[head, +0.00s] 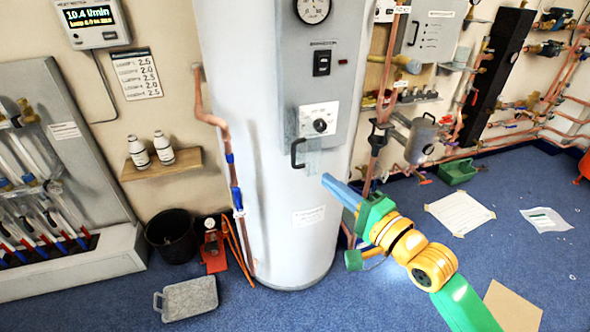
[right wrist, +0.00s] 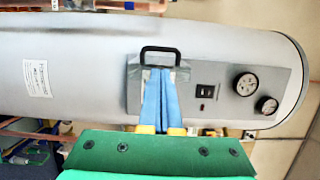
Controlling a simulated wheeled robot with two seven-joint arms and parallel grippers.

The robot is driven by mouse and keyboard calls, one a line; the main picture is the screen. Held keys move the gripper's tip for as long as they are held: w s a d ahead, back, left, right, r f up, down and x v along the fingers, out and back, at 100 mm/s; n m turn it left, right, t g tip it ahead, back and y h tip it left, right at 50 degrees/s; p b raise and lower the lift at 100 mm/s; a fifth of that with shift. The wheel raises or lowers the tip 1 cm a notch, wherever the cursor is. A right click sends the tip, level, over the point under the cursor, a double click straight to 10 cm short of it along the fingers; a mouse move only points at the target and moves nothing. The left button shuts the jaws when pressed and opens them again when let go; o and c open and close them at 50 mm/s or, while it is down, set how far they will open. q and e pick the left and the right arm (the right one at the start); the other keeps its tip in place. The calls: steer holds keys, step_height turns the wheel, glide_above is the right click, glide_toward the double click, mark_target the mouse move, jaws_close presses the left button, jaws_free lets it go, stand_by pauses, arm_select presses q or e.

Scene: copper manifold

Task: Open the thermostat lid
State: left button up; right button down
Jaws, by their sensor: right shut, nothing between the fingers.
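The thermostat (head: 319,119) is a white plate with a round black knob on the grey panel of the tall white tank. A black bar handle (head: 297,153) stands at the plate's lower left, beside a faint, clear-looking patch; I cannot make out the lid's outline or whether it is open. The handle also shows in the right wrist view (right wrist: 161,50). My right gripper (head: 325,179) is shut and empty, its blue fingertips below and right of the handle. In the right wrist view the fingers (right wrist: 163,72) overlap the panel just under the handle's bar and hide the knob. My left gripper is out of view.
The tank (head: 290,225) fills the middle. A copper pipe (head: 220,130) runs down its left side, and more pipework with a grey canister (head: 421,138) stands at right.

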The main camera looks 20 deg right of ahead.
mark_target(309, 162)
steer(key=x, duration=0.8)
steer(key=shift+w+d+r+p, duration=0.15)
steer(key=shift+w+p, duration=0.05)
steer(key=shift+p, duration=0.15)
steer(key=shift+r+p, duration=0.1)
steer(key=shift+p, duration=0.2)
steer(key=a+p, duration=0.2)
steer(key=w+a+p, duration=0.1)
steer(key=a, duration=0.1)
steer(key=shift+w+a+p, duration=0.2)
steer(key=shift+a+p, duration=0.15)
steer(key=shift+a, duration=0.05)
